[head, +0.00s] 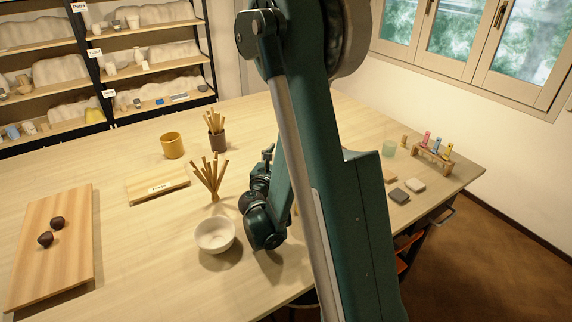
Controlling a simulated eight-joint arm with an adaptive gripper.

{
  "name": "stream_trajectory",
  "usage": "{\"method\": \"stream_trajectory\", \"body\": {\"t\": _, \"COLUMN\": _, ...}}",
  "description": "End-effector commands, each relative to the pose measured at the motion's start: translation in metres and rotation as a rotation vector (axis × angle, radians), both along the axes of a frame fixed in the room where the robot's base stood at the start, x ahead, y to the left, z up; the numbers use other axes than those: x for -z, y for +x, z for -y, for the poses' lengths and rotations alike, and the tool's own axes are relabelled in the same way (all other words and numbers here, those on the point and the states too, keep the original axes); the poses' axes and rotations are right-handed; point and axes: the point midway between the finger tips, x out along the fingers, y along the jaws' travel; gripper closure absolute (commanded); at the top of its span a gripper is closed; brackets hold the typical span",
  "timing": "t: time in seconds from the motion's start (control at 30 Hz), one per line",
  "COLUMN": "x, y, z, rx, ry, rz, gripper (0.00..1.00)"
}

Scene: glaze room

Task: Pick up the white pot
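A white round bowl-like pot (215,236) stands upright and open-topped on the wooden table, left of my arm. It is the only clearly white vessel on the table, and its inside looks empty. My gripper (267,158) seems to be the thin dark end beyond my wrist, over the table, behind and to the right of the pot. It appears apart from the pot. My arm covers much of the middle of the view, and the fingers are too small and dark to show whether they are open.
A bundle of sticks (210,179) stands just behind the pot. Further back are a yellow mug (172,145), a brown cup (217,141) with sticks and a labelled board (157,187). A wooden board (55,250) with two dark lumps lies left. Table between board and pot is clear.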

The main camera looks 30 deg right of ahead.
Motion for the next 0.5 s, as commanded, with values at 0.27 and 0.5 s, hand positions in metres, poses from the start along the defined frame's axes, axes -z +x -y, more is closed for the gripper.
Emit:
{"method": "stream_trajectory", "body": {"t": 0.27, "x": -0.0003, "y": 0.0045, "z": 0.0047, "rx": -0.002, "ry": 0.0, "rz": 0.0, "gripper": 0.36}}
{"method": "stream_trajectory", "body": {"t": 0.5, "x": -0.0003, "y": 0.0049, "z": 0.0054, "rx": -0.002, "ry": 0.0, "rz": 0.0, "gripper": 0.36}}
